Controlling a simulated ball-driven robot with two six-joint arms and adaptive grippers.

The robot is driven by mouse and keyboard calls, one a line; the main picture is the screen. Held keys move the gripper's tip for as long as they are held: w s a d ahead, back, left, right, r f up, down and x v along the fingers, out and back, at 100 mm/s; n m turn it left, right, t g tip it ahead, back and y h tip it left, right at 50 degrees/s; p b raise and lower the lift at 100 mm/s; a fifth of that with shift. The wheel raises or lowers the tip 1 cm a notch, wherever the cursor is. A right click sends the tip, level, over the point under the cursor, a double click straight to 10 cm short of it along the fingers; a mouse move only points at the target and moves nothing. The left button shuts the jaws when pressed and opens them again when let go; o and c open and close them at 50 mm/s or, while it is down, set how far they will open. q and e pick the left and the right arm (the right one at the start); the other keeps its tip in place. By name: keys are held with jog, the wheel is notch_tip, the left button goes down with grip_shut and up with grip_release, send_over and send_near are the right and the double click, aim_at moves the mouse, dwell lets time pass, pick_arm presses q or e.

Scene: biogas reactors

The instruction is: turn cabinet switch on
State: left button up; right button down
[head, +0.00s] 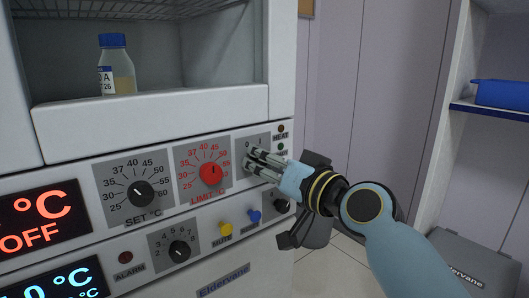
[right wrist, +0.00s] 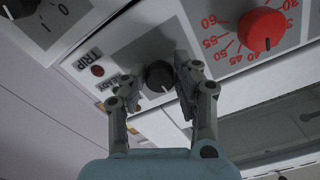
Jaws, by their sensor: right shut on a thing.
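The cabinet switch is a dark round knob (right wrist: 160,76) on a grey plate, at the right end of the cabinet's upper control row. In the head view, its plate (head: 251,141) shows a "0" at the top, but my fingers hide most of the knob. My right gripper (head: 254,161) reaches in from the right and is shut on the knob; in the right wrist view its fingers stand on either side of it. My left gripper is not in view.
A red LIMIT dial (head: 211,174) sits just left of the switch, and a black SET dial (head: 140,193) beyond it. Below are a yellow button (head: 225,229), a blue button (head: 254,216) and another black dial (head: 179,250). A blue-capped bottle (head: 116,66) stands in the chamber above.

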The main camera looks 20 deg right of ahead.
pick_arm(q)
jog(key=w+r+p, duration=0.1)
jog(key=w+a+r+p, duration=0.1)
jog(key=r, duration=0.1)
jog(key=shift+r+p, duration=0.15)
jog(key=shift+p, duration=0.25)
pick_arm(e)
jog(key=m, duration=0.6)
jog(key=shift+r, duration=0.1)
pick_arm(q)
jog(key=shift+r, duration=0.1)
pick_arm(e)
jog(key=shift+m, duration=0.3)
jog(key=c, duration=1)
grip_release()
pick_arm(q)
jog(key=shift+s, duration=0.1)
pick_arm(e)
jog(key=shift+s, duration=0.1)
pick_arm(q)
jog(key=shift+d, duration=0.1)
pick_arm(e)
jog(key=v, duration=1.2)
